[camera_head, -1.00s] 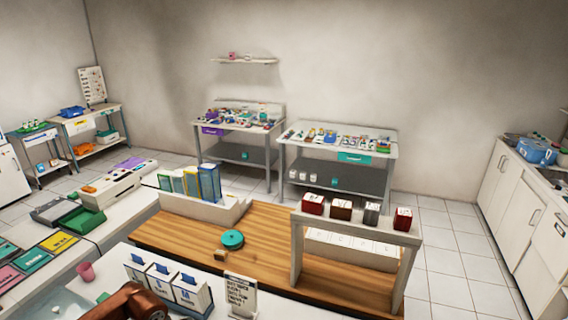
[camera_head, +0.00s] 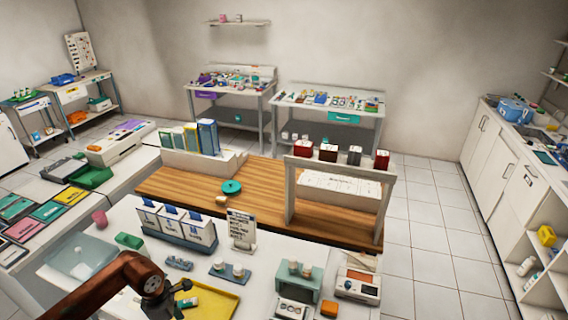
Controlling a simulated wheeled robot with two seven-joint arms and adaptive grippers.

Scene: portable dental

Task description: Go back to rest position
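My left gripper (camera_head: 168,297) is at the lower left in the head view, at the end of a brown arm coming in from the left. It is over the white counter, beside the left edge of a yellow tray (camera_head: 222,303). Its fingers are small and dark, so I cannot tell whether they are open or shut. A small white and green item (camera_head: 187,303) lies on the tray close to the gripper. My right gripper is not in view.
A clear bin (camera_head: 82,262) sits at the counter's left. White boxes with blue tops (camera_head: 172,222), a sign stand (camera_head: 241,230), a teal stand (camera_head: 296,283) and a small device (camera_head: 358,277) stand on the counter. The wooden table (camera_head: 262,195) behind has bare room. Tiled floor is clear at right.

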